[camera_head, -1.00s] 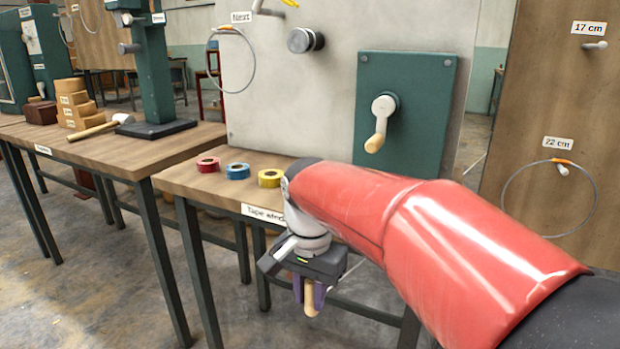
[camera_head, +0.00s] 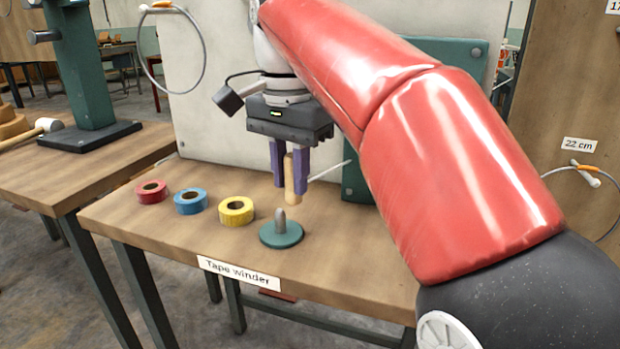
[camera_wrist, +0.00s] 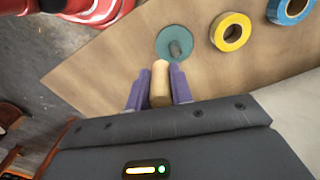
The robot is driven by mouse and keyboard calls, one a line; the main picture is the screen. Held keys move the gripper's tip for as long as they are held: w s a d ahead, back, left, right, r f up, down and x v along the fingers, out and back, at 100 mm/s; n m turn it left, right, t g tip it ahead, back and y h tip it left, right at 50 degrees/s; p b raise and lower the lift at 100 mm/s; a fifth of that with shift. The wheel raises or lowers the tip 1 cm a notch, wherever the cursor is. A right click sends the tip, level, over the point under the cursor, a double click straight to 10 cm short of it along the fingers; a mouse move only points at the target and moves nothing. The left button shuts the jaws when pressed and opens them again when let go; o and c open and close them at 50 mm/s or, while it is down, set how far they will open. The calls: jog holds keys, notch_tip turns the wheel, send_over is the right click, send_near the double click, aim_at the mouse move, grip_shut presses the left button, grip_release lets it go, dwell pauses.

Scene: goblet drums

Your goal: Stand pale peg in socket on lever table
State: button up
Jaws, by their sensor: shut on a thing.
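My gripper (camera_head: 290,172) is shut on a pale wooden peg (camera_head: 292,188), held upright between its purple fingers above a wooden table. The peg's pale end also shows between the fingers (camera_wrist: 159,90) in the wrist view. The table (camera_head: 330,265) in view carries the label "Tape winder" (camera_head: 241,273). A round green base with a grey upright spindle (camera_head: 281,232) stands on it, just in front of and below the peg; it also shows in the wrist view (camera_wrist: 168,52). The peg and spindle look apart. I see no socket and no table labelled as the lever table.
Red (camera_head: 151,192), blue (camera_head: 190,201) and yellow (camera_head: 237,210) tape rolls lie left of the spindle. A pale panel (camera_head: 215,120) stands behind the table. Another table (camera_head: 60,180) with a green post (camera_head: 87,80) and a mallet (camera_head: 40,127) is at left.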

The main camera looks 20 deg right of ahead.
jog(key=w+d, duration=0.2)
jog(key=w+d+f, duration=0.1)
jog(key=w, duration=0.2)
jog(key=w+d+f, duration=0.1)
jog(key=w+d, duration=0.1)
jog(key=w, duration=0.1)
jog(key=shift+w+d+f, duration=0.1)
jog(key=shift+d+f, duration=0.15)
jog(key=shift+d, duration=0.05)
notch_tip(320, 180, down, 4)
jog(key=shift+r+b, duration=0.1)
jog(key=shift+b, duration=0.25)
jog(key=shift+w+d+f, duration=0.1)
jog(key=shift+w+f, duration=0.1)
jog(key=shift+f, duration=0.2)
jog(key=o, duration=0.9)
jog(key=shift+f, duration=0.1)
jog(key=shift+o, duration=0.2)
